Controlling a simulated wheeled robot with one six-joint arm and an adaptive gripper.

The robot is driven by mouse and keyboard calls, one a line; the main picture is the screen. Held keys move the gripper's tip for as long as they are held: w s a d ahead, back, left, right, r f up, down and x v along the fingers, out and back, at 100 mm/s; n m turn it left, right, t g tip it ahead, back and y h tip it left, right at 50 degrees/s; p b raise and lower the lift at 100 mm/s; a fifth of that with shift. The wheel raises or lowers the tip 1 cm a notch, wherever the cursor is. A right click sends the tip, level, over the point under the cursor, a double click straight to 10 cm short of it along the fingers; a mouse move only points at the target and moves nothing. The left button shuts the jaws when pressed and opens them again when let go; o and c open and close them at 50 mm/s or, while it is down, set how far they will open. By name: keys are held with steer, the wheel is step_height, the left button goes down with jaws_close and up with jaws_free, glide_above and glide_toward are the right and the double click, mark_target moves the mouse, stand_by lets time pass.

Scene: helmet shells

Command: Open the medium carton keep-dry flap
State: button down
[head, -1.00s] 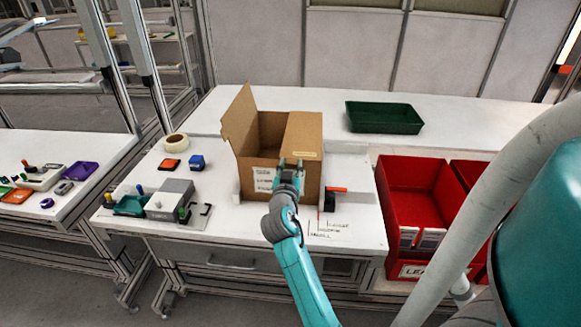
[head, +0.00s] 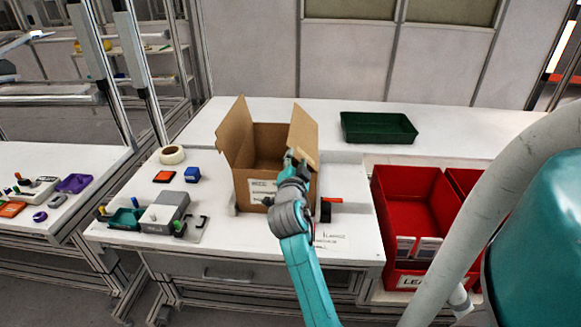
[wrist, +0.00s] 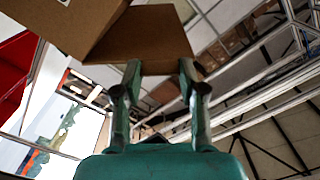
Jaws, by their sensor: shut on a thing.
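The brown carton (head: 240,188) stands on the white table, its top open and a white label on its front. Its left flap (head: 235,132) stands up and leans outward. Its right flap (head: 303,130) is raised steeply along the right side; no keep-dry marking is readable on it. My gripper (head: 293,160) is at the near lower part of the right flap and shut on it. In the wrist view the flap (wrist: 140,38) reaches between the fingertips of my gripper (wrist: 160,70). My gripper hides part of the carton's front right corner.
A green tray (head: 345,133) lies behind right of the carton. Red bins (head: 388,208) stand to the right. The table behind the carton is clear.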

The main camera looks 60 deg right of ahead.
steer(key=s+m, duration=0.1)
steer(key=r+m, duration=0.1)
steer(key=shift+s+d+r+m, duration=0.2)
steer(key=shift+s+d+m, duration=0.15)
steer(key=shift+s+m, duration=0.05)
steer(key=s+d+m, duration=0.2)
steer(key=s+m, duration=0.4)
steer(key=m, duration=0.3)
steer(key=shift+s+d+r, duration=0.15)
steer(key=shift+d+r, duration=0.2)
steer(key=c, duration=0.6)
jaws_free()
steer(key=shift+c, duration=0.2)
steer(key=shift+a, duration=0.1)
